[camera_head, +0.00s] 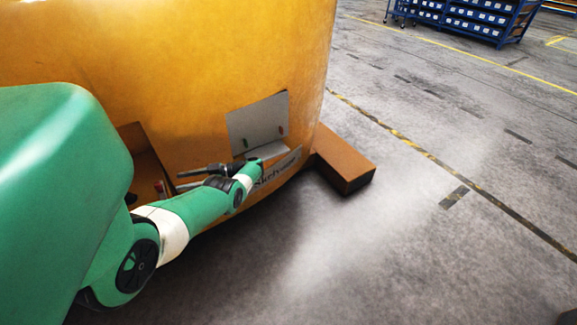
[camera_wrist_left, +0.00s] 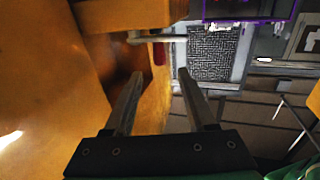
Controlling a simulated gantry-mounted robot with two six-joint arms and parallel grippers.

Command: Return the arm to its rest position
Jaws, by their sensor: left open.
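My left arm, green with white and black joints, reaches in from the left along the lower side of the large yellow casting (camera_head: 200,70). My left gripper (camera_head: 179,180) is at the arm's end, pointing left toward a dark recess (camera_head: 143,150) in the casting. In the left wrist view the two dark fingers (camera_wrist_left: 159,82) are spread apart with nothing between them. A red part (camera_wrist_left: 158,54) and a pale bar (camera_wrist_left: 150,39) show beyond the fingertips. My right gripper is not in view.
A grey plate (camera_head: 258,124) with small red and green marks is on the casting just above my arm. A brown block (camera_head: 343,160) juts out at the casting's foot. Blue shelving (camera_head: 470,20) stands far back. The concrete floor (camera_head: 400,260) at right is clear.

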